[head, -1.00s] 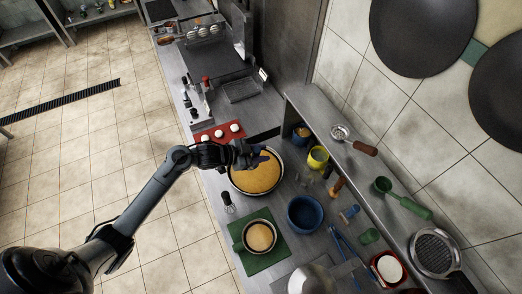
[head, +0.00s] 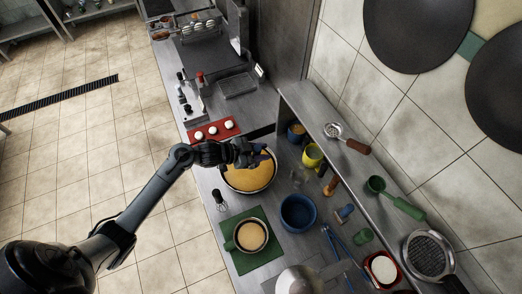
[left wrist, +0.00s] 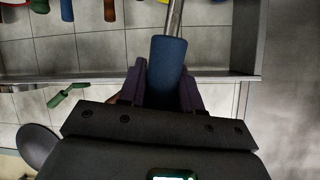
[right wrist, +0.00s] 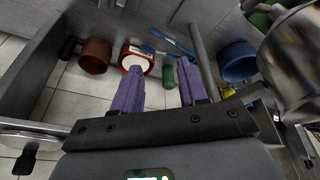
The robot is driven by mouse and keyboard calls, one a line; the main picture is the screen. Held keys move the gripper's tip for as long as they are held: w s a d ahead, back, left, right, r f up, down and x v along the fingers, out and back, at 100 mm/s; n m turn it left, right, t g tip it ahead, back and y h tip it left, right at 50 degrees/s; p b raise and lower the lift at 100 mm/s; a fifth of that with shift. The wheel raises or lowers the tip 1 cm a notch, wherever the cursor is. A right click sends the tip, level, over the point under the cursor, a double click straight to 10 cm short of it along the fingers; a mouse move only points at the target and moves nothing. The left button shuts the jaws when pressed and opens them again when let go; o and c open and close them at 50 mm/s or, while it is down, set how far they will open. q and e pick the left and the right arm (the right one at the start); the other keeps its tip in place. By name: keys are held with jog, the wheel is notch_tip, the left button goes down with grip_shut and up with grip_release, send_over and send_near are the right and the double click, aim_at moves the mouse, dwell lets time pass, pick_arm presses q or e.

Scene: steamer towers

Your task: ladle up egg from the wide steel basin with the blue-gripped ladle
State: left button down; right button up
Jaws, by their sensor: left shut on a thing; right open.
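The wide basin (head: 272,181) stands on the steel counter, with yellow egg (head: 245,179) filling its visible inside. My left gripper (head: 262,153) is over the basin's far side in the head view. In the left wrist view, my left gripper (left wrist: 165,78) is shut on the blue grip of the ladle (left wrist: 168,58), whose steel shaft runs up out of the picture. The ladle's bowl is not visible, so I cannot tell whether it is in the egg. My right gripper (right wrist: 160,78) is open and empty in the right wrist view.
A red tray (head: 213,130) lies beyond the basin. A raised shelf (head: 350,170) runs along the right. A steel vessel (right wrist: 295,65) is near my right gripper.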

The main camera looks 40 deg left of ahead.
pick_arm(q)
jog(key=f+b, duration=0.1)
jog(key=f, duration=0.1)
jog(key=a+f+b, duration=0.1)
jog(key=w+a+f+b, duration=0.1)
jog(key=f+b, duration=0.1)
jog(key=shift+f, duration=0.3)
jog(key=f+b, duration=0.2)
jog(key=f, duration=0.1)
jog(key=shift+w+a, duration=0.1)
jog(key=shift+a, duration=0.2)
jog(key=shift+r, duration=0.1)
jog(key=shift+f+b, duration=0.35)
jog(key=shift+f, duration=0.4)
dwell(0.3)
